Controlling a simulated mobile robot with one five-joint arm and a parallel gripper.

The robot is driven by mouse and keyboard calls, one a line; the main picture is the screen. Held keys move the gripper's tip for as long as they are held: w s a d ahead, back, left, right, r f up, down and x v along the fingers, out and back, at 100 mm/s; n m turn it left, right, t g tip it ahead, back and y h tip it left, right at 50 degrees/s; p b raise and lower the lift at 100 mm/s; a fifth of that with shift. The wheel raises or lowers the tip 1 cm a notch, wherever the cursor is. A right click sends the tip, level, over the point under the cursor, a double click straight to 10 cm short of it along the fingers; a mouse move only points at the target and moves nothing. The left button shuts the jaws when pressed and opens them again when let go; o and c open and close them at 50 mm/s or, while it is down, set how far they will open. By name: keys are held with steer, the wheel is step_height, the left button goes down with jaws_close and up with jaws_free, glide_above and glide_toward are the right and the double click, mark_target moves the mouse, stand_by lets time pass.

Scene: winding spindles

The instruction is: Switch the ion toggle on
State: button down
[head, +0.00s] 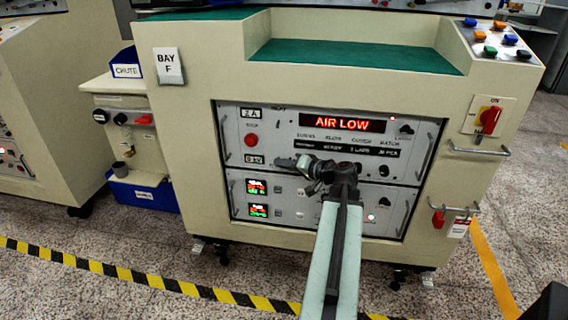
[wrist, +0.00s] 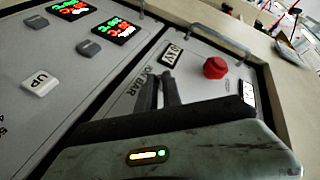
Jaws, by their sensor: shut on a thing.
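My gripper (head: 287,162) is at the left part of the upper grey panel (head: 270,122), just right of the 0 kV label (head: 254,159). In the wrist view my gripper (wrist: 164,86) has its two dark fingers close together against the panel, beside lettering that ends in "BAR" (wrist: 141,87). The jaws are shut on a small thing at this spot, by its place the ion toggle. The toggle itself is hidden by the fingers, so its position cannot be told.
A red button (wrist: 215,68) sits near the fingers. The red display (head: 341,123) reads AIR LOW. Metal handles (head: 433,147) stick out at the panel sides. A red rotary switch (head: 489,119) is at right.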

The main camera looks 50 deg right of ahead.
steer(key=shift+r+p, duration=0.2)
steer(key=shift+p, duration=0.4)
steer(key=shift+r+m+g+y+p, duration=0.3)
steer(key=shift+m+g+y+p, duration=0.4)
steer(key=shift+p, duration=0.45)
steer(key=shift+r+m+g+y+p, duration=0.35)
steer(key=shift+m+g+p, duration=0.25)
steer(key=shift+m+p, duration=0.45)
